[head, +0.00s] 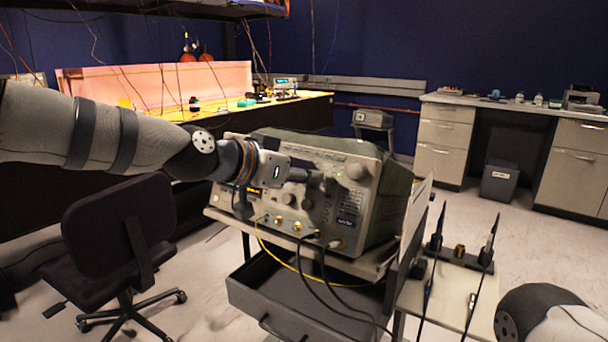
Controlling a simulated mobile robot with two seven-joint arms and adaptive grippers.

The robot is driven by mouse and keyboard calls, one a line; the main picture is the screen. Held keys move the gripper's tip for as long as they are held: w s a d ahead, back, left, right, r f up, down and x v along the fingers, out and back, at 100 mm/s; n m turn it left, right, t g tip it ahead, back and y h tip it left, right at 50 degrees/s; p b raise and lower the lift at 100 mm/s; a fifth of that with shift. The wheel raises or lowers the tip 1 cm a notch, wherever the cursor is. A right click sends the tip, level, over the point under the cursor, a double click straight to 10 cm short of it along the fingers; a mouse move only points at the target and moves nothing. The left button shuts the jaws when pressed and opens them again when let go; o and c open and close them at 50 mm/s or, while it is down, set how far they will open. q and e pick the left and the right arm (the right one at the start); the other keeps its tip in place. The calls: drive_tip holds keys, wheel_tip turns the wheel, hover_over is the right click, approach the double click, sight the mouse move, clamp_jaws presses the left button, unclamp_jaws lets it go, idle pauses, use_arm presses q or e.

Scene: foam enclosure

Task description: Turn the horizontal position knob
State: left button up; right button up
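A beige bench instrument (376,205) with a panel of knobs and connectors stands on a cart, its front turned toward me. A large round knob (357,171) shows at the upper right of the panel, and smaller knobs lie lower down. The labels are too small to read, so I cannot tell which knob is the horizontal position knob. My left gripper (314,188) is in front of the middle of the panel, left of the large knob, and hides part of the panel. Its dark fingers blend with the panel; contact and opening are unclear. My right gripper is out of view.
Yellow and black cables (262,245) hang from the panel's lower connectors over the cart's drawer (300,305). A small stand with upright probes (458,258) is at the right, near my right arm. An office chair (120,235) stands at the left.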

use_arm(q)
drive_tip(key=shift+c, duration=0.6)
clamp_jaws()
drive_tip(key=shift+s+r+n, duration=0.15)
drive_tip(key=shift+n, duration=0.55)
drive_tip(key=shift+n+t+p, duration=0.3)
drive_tip(key=shift+n+p, duration=0.05)
drive_tip(key=shift+n, duration=0.35)
drive_tip(key=shift+f+n, duration=0.2)
drive_tip(key=shift+n, duration=0.2)
drive_tip(key=shift+o, duration=0.6)
unclamp_jaws()
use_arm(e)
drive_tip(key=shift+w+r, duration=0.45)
use_arm(q)
drive_tip(key=shift+a, duration=0.1)
